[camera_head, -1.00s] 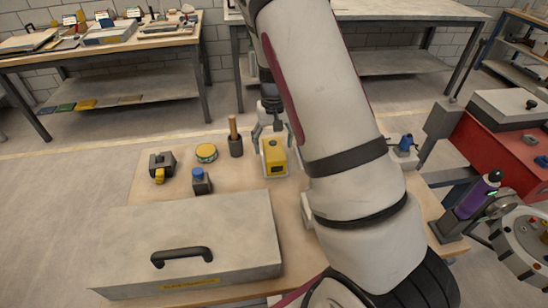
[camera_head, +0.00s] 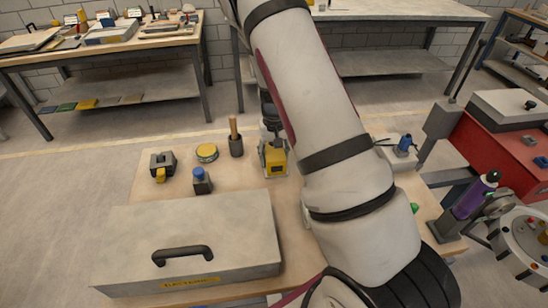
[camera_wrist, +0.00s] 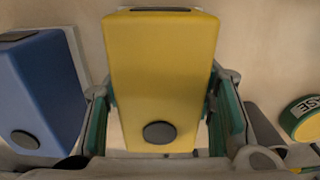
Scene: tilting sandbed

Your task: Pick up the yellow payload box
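The yellow payload box (camera_head: 275,158) stands on the wooden table top, near its far edge, with a dark panel on its near face. In the wrist view the yellow box (camera_wrist: 160,70) fills the middle, with a dark round spot near its lower end. My gripper (camera_wrist: 163,95) is around it, one green-padded finger on each side. Narrow gaps seem to show between the fingers and the box, so the gripper looks open. In the head view my arm comes down just behind the box and mostly hides the fingers.
A blue box (camera_wrist: 38,85) lies close beside the left finger in the wrist view. A round yellow-green tin (camera_head: 207,152) and a dark cup with a wooden handle (camera_head: 235,140) stand left of the yellow box. A large grey case (camera_head: 190,235) covers the near table.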

